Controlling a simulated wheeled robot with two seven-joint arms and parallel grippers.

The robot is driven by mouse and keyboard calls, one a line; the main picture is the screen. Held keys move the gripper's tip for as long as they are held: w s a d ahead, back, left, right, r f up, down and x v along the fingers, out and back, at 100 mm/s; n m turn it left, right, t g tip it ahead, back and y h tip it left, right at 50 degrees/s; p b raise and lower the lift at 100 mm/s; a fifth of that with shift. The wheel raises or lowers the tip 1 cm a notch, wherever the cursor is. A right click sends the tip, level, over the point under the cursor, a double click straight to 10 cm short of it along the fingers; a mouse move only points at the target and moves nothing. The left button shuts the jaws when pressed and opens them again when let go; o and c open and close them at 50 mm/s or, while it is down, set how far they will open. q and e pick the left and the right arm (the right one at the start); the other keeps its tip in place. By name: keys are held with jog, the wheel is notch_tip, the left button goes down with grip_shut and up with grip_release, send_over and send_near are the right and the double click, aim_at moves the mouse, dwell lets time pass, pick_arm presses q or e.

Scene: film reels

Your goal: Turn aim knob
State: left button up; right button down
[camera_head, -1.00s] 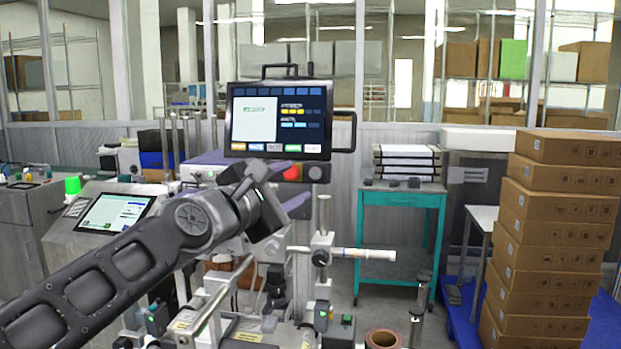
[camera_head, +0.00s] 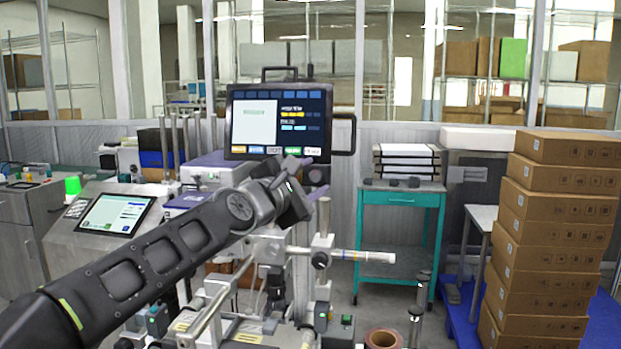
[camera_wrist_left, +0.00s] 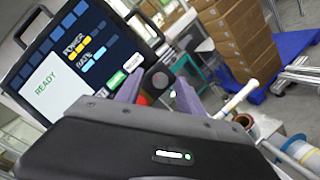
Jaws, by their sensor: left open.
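The aim knob (camera_head: 316,176) seems to be the dark round knob just below the monitor. It also shows in the left wrist view as a dark round knob (camera_wrist_left: 159,79) beyond and between the fingertips. My left gripper (camera_head: 309,179), with purple fingers, is open in front of it. In the left wrist view the left gripper (camera_wrist_left: 158,92) has its fingers apart with nothing clearly between them. Contact with the knob cannot be told. A red button (camera_wrist_left: 141,99) shows partly behind the left finger. My right gripper is not seen.
The monitor (camera_head: 278,122) with a side handle stands just above the gripper. A rod with a white tube (camera_head: 362,256) sticks out at right. A teal cart (camera_head: 401,199) and stacked boxes (camera_head: 556,235) stand farther right. A second screen (camera_head: 116,214) is at left.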

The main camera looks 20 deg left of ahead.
pick_arm(q)
jog(key=shift+c, duration=0.4)
grip_shut()
